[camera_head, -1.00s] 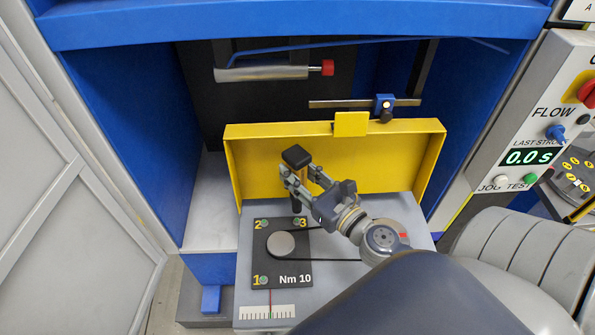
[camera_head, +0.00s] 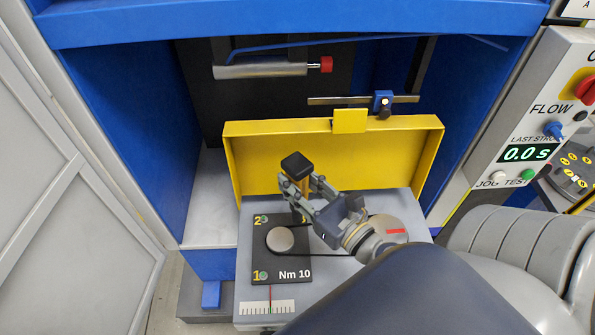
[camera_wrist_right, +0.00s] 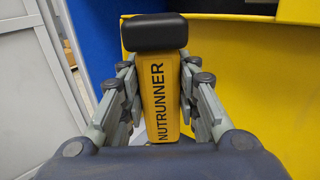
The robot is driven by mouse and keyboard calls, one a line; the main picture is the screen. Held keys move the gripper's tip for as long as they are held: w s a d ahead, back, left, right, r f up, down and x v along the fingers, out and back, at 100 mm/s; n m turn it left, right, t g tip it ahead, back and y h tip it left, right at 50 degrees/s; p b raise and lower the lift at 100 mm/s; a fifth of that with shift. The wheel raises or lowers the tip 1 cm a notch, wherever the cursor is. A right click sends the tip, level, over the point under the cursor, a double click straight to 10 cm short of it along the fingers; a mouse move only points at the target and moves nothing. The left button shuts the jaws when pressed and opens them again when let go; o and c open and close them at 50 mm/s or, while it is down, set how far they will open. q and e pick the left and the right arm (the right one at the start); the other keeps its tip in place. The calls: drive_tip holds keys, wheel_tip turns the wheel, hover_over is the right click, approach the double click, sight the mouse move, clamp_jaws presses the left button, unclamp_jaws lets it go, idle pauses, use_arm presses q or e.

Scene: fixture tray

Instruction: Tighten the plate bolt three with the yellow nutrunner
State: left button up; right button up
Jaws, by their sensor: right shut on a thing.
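The yellow nutrunner (camera_wrist_right: 163,95) with its black cap stands upright between the fingers of my right gripper (camera_head: 304,190), which is shut on it. In the head view the nutrunner's black cap (camera_head: 296,165) shows above the fingers. The dark plate (camera_head: 290,268) marked "Nm 10" lies on the grey tray, with bolts numbered 1 (camera_head: 262,275) and 2 (camera_head: 264,218). Bolt three, at the plate's upper right corner, is mostly hidden by the nutrunner and my gripper. The nutrunner's lower end is over that corner; I cannot tell whether it touches the bolt. My left gripper is not in view.
A yellow guard (camera_head: 260,165) stands behind the plate. A grey cylinder with a red end (camera_head: 265,70) is above it. A control panel (camera_head: 560,130) reading 0.0 s stands at right. A scale strip (camera_head: 268,307) lies in front of the plate.

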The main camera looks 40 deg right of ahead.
drive_tip(key=s+a+r, duration=0.3)
drive_tip(key=s, duration=0.2)
drive_tip(key=shift+s+a+r, duration=0.15)
drive_tip(key=shift+r, duration=0.05)
idle(0.5)
drive_tip(key=shift+f, duration=0.1)
